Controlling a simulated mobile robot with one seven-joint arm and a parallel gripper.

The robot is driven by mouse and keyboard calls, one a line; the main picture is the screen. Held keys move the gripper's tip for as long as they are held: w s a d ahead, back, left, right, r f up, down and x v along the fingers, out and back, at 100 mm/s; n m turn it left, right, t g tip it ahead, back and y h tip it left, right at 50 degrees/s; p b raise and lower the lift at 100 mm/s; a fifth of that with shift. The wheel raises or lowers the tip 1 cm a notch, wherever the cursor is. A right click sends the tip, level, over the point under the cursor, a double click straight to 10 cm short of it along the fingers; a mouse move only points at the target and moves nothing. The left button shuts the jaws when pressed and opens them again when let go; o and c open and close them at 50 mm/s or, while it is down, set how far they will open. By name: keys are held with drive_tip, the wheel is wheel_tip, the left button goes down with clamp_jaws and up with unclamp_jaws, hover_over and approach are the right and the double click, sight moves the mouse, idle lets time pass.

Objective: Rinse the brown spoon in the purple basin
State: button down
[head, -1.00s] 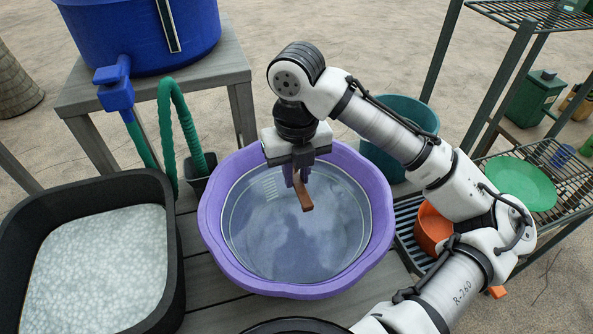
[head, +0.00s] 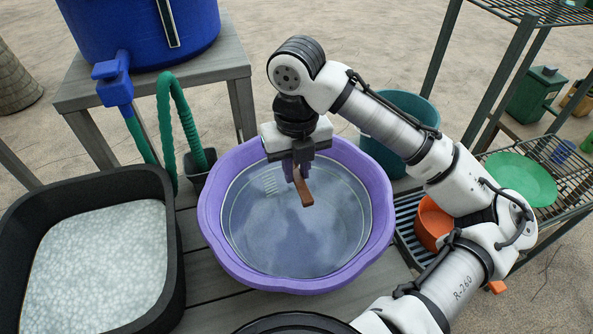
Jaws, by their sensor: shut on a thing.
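The purple basin (head: 210,240) stands on the grey slatted bench and holds clear water. My gripper (head: 299,174) points down over the basin, right of its centre and toward the back. It is shut on the brown spoon (head: 305,192), which hangs tilted below the fingers. Only a short length of the spoon shows; its upper part is hidden between the fingers. I cannot tell whether its lower end touches the water.
A black tray (head: 176,262) with pale contents is left of the basin. A blue barrel (head: 140,30) with a tap and green hose stands behind left. A teal bucket (head: 385,165), an orange container (head: 433,222) and a rack with a green plate (head: 521,178) are right.

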sight(296, 174)
drive_tip(key=shift+d+b, duration=0.1)
drive_tip(key=shift+b, duration=0.25)
drive_tip(key=shift+w+d+r+b, duration=0.2)
drive_tip(key=shift+r+b, duration=0.25)
drive_tip(key=shift+b, duration=0.7)
drive_tip(key=shift+s+r+b, duration=0.1)
drive_tip(key=shift+r+b, duration=0.6)
drive_tip(key=shift+b, duration=0.15)
drive_tip(key=shift+s+a+r+b, duration=0.1)
drive_tip(key=shift+a+r+b, duration=0.15)
drive_tip(key=shift+r, duration=0.15)
drive_tip(key=shift+s+a+r+b, duration=0.1)
drive_tip(key=shift+r+b, duration=0.15)
drive_tip(key=shift+r, duration=0.15)
